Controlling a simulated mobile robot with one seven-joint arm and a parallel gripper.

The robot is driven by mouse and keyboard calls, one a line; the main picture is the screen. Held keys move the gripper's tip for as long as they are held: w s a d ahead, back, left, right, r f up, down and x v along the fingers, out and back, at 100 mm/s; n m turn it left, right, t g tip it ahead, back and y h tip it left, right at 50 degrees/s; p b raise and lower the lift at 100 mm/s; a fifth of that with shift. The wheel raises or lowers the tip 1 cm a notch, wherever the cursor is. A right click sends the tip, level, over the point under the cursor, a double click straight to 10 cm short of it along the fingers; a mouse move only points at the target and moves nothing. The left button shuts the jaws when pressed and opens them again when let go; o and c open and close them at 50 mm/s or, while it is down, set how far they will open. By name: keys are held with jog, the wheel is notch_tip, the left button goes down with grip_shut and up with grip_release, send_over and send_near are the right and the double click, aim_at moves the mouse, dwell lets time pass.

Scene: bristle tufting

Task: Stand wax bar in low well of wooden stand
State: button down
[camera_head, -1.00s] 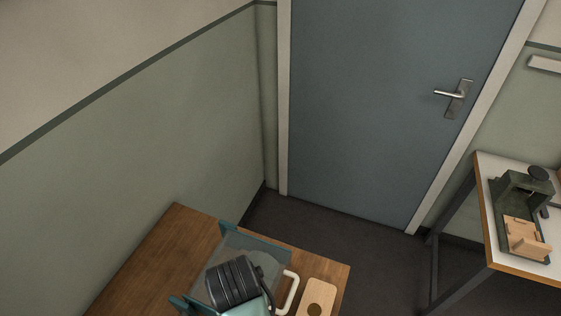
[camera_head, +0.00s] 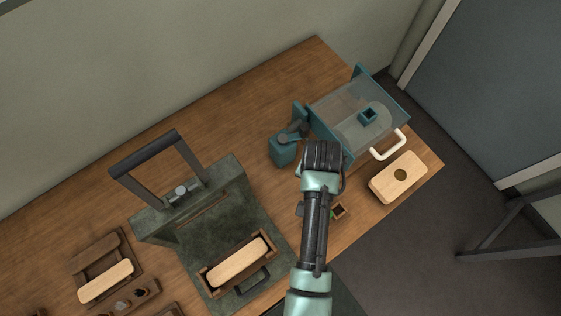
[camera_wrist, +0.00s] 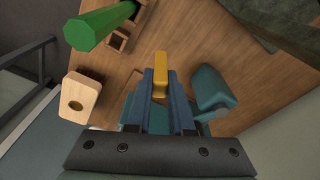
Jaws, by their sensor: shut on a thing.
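The wax bar (camera_wrist: 160,64) is a yellow block held between the blue fingers of my gripper (camera_wrist: 160,80) in the wrist view, its free end sticking out past the fingertips. The wooden stand (camera_wrist: 117,40) is at upper left there, apart from the bar, with a small square opening facing me. A long green hexagonal piece (camera_wrist: 92,30) rises from beside it and covers part of it. In the head view the stand (camera_head: 340,211) is partly hidden behind my arm. My fingers and the bar are hidden there below my wrist.
A clear-covered teal machine (camera_head: 345,112) with a white handle stands at the back right, with a teal clamp-like part (camera_head: 283,150) beside it. A wooden block with a hole (camera_head: 398,177) lies near the right edge. A dark green press (camera_head: 215,215) stands left of my arm.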

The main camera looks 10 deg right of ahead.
jog(key=s+d+f+m+b, duration=0.2)
jog(key=s+d+f+m, duration=0.3)
jog(key=d+f, duration=0.1)
jog(key=shift+s+d+f, duration=0.15)
jog(key=shift+d+f, duration=0.1)
jog(key=shift+d, duration=0.6)
jog(key=shift+p, duration=0.4)
dwell(0.5)
jog(key=shift+f, duration=0.15)
dwell(0.4)
jog(key=shift+f+b, duration=0.9)
jog(key=shift+f, duration=0.1)
jog(key=shift+s+a+f+b, duration=0.15)
jog(key=shift+f+b, duration=0.15)
jog(key=shift+f, duration=0.2)
